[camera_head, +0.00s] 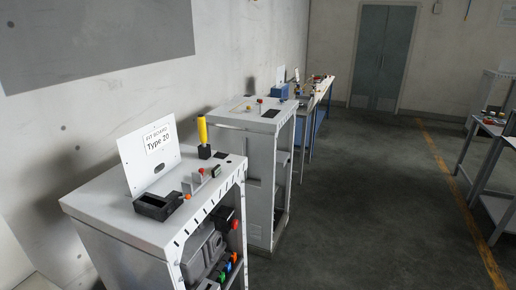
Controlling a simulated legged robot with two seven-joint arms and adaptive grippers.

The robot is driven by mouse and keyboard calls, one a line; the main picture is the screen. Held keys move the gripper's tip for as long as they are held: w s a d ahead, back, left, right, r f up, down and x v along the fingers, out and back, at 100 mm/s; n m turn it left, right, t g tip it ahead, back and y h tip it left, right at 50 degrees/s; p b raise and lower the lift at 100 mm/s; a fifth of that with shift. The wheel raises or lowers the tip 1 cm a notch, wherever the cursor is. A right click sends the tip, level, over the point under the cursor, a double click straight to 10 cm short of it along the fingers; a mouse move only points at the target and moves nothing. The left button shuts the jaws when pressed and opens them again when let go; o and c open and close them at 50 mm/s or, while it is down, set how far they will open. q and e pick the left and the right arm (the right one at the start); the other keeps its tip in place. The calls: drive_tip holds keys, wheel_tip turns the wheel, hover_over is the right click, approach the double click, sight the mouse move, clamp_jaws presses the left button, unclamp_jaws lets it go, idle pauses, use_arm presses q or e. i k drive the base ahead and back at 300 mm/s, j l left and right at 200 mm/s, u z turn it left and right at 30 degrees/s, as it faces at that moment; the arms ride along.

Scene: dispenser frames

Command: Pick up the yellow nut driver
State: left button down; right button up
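The yellow nut driver (202,130) stands upright with its yellow handle up, in a small black holder (204,152) on top of the nearest grey cabinet (100,199). Its lower part is hidden in the holder. Neither my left gripper nor my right gripper shows in the head view.
A white sign reading "Type 20" (135,165) stands at the cabinet's back, left of the driver. An open black box (154,206) and small red and orange parts lie in front. A second grey cabinet (260,123) stands behind. The floor (370,210) to the right is clear.

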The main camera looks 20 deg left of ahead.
sight(202, 137)
drive_tip(key=u, duration=0.4)
drive_tip(key=i+l+u, duration=0.2)
drive_tip(key=u, duration=0.3)
drive_tip(key=i+l+u, duration=0.15)
drive_tip(key=u, duration=0.35)
drive_tip(key=i+l+u, duration=0.1)
drive_tip(key=l+u, duration=0.35)
drive_tip(key=i+l+u, duration=0.1)
drive_tip(key=l+u, duration=0.2)
drive_tip(key=u, duration=0.2)
